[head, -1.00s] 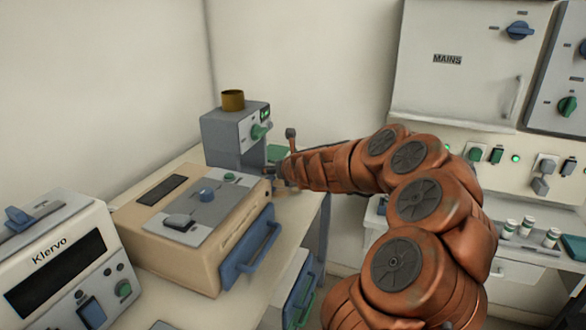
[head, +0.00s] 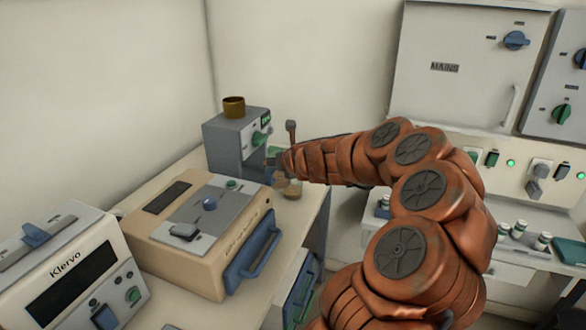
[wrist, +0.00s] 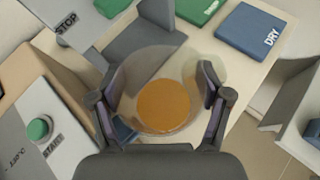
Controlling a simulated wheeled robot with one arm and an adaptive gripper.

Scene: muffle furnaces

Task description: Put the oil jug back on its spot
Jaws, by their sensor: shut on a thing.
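The oil jug is a clear round vessel with amber oil in it, seen from above in the wrist view (wrist: 163,105). My gripper (wrist: 160,88) has one finger on each side of the jug and is shut on it. In the head view the jug (head: 291,189) shows partly below my gripper (head: 281,168), over the bench end; the arm hides the rest. I cannot tell whether its base touches the bench. A blue pad marked DRY (wrist: 250,33) and a green pad (wrist: 197,8) lie beyond the jug in the wrist view.
A grey machine (head: 228,142) with a brown cup (head: 234,107) on top stands behind my gripper. A beige furnace (head: 180,260) with a blue handle stands at the left front. The bench's right edge (head: 322,205) is close to the jug.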

